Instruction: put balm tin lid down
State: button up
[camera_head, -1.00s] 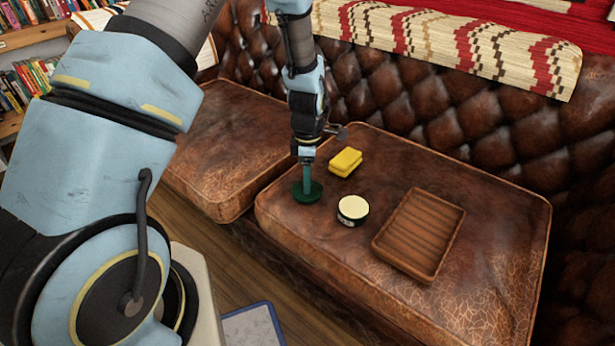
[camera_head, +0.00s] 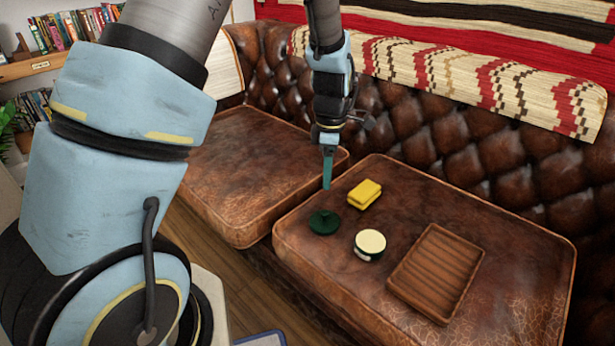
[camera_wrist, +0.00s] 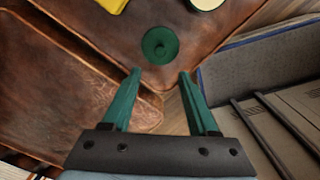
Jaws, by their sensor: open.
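The balm tin lid (camera_head: 324,222) is a dark green disc with a small knob. It lies on the brown leather seat cushion (camera_head: 510,300), near its left edge. It also shows in the wrist view (camera_wrist: 160,45), ahead of the fingertips. The balm tin (camera_head: 369,245) is round with a cream top and dark side, and stands to the right of the lid. My gripper (camera_head: 327,186) is above the lid, apart from it. In the wrist view its two green fingers (camera_wrist: 160,72) are spread, with nothing between them.
A yellow sponge (camera_head: 364,194) lies behind the tin. A ribbed wooden tray (camera_head: 438,272) lies to the right. A second cushion (camera_head: 245,170) is on the left across a gap. The tufted sofa back (camera_head: 450,150) rises behind.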

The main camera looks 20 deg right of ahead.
jog(key=w+a+r+m, duration=0.1)
jog(key=a+r+m, duration=0.25)
jog(key=a, duration=0.45)
jog(key=w+a+r+m, duration=0.1)
jog(key=a+r+m, duration=0.25)
jog(key=a, duration=0.55)
jog(key=s+a+r+m, duration=0.1)
jog(key=s+a+m, duration=0.2)
jog(key=a, duration=0.3)
jog(key=s+a+r+m+t, duration=0.1)
jog(key=s+a+r+m, duration=0.1)
jog(key=a, duration=0.5)
jog(key=shift+s+a+r+m+t, duration=0.15)
jog(key=shift+s+r+m+t, duration=0.25)
jog(key=shift+m, duration=0.7)
jog(key=shift+s, duration=0.1)
notch_tip(320, 180, up, 20)
jog(key=p, duration=2)
